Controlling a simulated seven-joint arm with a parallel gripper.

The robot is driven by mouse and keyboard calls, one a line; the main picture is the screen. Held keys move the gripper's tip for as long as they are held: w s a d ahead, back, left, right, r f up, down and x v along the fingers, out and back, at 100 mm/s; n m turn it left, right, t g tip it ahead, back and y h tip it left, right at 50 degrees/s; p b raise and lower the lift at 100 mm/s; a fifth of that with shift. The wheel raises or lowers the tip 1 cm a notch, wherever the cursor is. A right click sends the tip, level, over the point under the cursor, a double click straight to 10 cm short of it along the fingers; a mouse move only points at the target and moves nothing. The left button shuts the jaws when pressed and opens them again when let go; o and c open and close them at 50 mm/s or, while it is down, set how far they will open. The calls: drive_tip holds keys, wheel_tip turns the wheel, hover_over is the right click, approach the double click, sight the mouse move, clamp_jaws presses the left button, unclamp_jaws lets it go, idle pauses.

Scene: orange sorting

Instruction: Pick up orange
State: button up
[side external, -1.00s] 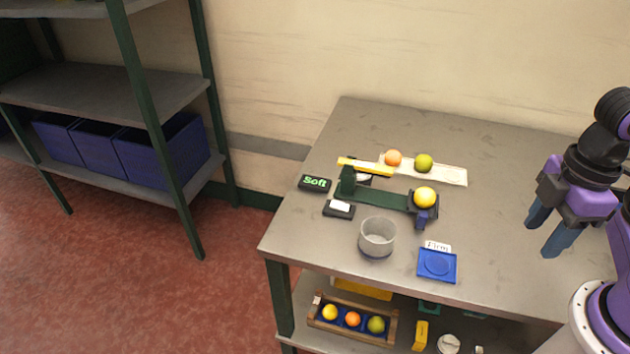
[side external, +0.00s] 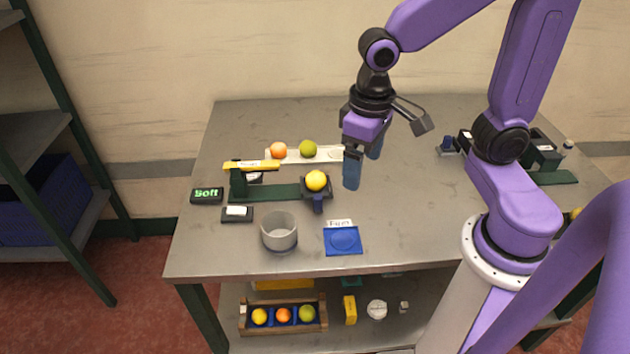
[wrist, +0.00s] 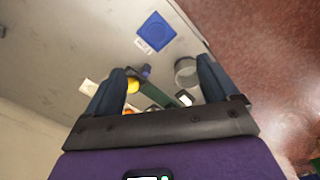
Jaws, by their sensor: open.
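An orange fruit (side external: 278,150) and a green fruit (side external: 308,149) lie on a pale strip (side external: 326,155) at the back of the table. A yellow fruit (side external: 316,181) rests in the cup at the right end of a green device (side external: 270,193). My gripper (side external: 363,170) points down, just right of the yellow fruit, open and empty. In the wrist view its fingers (wrist: 160,68) are spread wide, with a yellow fruit (wrist: 132,86) beside the left finger.
A grey round container (side external: 279,233) and a blue square tray (side external: 342,241) stand near the table's front edge. A wooden box (side external: 282,315) with fruit sits on the lower shelf. The table right of the tray is clear.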

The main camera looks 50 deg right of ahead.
drive_tip(key=w+d+f+m, duration=0.2)
drive_tip(key=w+d+m, duration=0.1)
drive_tip(key=w+m, duration=0.85)
drive_tip(key=m+h, duration=0.1)
drive_tip(key=m, duration=0.8)
approach(315, 174)
drive_tip(key=shift+n, duration=0.25)
drive_tip(key=f, duration=0.7)
drive_tip(key=d+f, duration=0.1)
drive_tip(key=f, duration=0.2)
drive_tip(key=shift+w+f, duration=0.15)
drive_tip(key=shift+f, duration=0.05)
drive_tip(key=c, duration=1.3)
drive_tip(key=shift+o, duration=0.2)
drive_tip(key=shift+r, duration=0.15)
